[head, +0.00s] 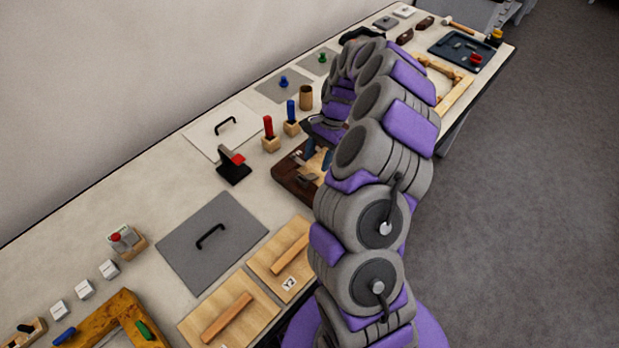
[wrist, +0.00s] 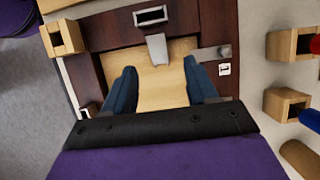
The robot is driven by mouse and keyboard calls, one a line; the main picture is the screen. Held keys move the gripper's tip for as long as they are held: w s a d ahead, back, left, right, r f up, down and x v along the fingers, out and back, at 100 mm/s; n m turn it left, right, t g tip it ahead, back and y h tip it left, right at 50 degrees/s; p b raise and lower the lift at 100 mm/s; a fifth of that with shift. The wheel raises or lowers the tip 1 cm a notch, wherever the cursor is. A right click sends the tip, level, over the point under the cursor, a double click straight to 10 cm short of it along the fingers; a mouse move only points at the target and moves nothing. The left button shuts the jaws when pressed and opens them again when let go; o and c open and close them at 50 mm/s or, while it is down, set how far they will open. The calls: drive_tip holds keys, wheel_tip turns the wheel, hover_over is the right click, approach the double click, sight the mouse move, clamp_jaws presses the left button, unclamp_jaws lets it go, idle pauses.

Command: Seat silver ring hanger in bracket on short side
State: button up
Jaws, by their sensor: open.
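A dark brown frame (wrist: 95,50) with a pale wood panel (wrist: 160,82) inside lies on the bench, and it also shows in the head view (head: 288,180), partly hidden by my arm. A metal rectangular bracket (wrist: 151,15) is on the frame's side at the top of the wrist view. A silver-grey tab (wrist: 157,48) lies just below it, over the panel's edge. A small grey metal piece (wrist: 213,53) is on the frame at right. I cannot tell which silver part is the ring hanger. My gripper (wrist: 158,80) is open over the panel, with nothing seen between its blue fingers.
Wooden blocks with square holes (wrist: 62,38) (wrist: 287,104) stand beside the frame. In the head view, a black stand with a red part (head: 234,166), red-handled (head: 268,128) and blue-handled (head: 291,112) tools in blocks, and a grey board (head: 212,240) are nearby.

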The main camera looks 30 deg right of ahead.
sight(314, 176)
wheel_tip(314, 176, down, 4)
drive_tip(key=shift+s+a+f+b, duration=0.15)
drive_tip(key=shift+f+b, duration=0.05)
drive_tip(key=shift+b, duration=0.55)
drive_tip(key=shift+s+a+f, duration=0.1)
drive_tip(key=shift+a+f, duration=0.1)
drive_tip(key=shift+f, duration=0.05)
drive_tip(key=shift+a, duration=0.15)
drive_tip(key=shift+c, duration=0.4)
clamp_jaws()
wheel_tip(314, 176, up, 10)
drive_tip(key=p, duration=0.2)
